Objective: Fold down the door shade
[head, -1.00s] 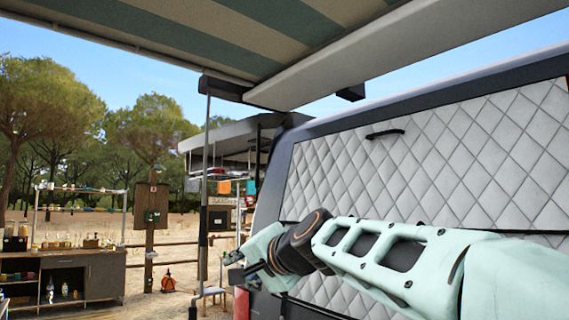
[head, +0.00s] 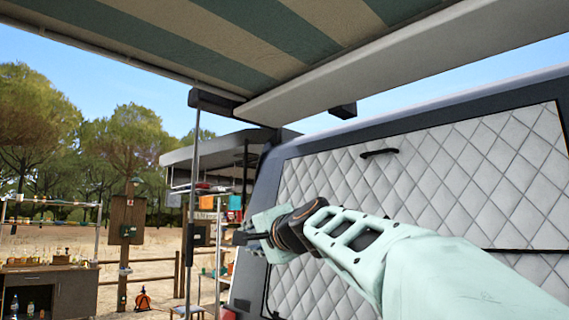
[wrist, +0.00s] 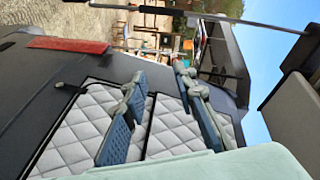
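The door shade (head: 430,185) is a light grey quilted panel lying flat over the upper part of the van's rear door. A small black handle (head: 379,153) sits near its top edge. My gripper (head: 245,238) is left of and below the handle, pointing left, at the door's left edge in the picture. In the wrist view my gripper (wrist: 160,74) has its two fingers spread, with nothing between them. Quilted panel (wrist: 90,120) shows behind the fingers there.
A striped awning (head: 220,45) with a pale front bar (head: 350,70) hangs overhead. A thin awning pole (head: 192,180) stands left of the van. A red tail light (wrist: 68,45) shows in the wrist view. A cabinet (head: 60,292) and a wooden post (head: 125,235) stand farther left.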

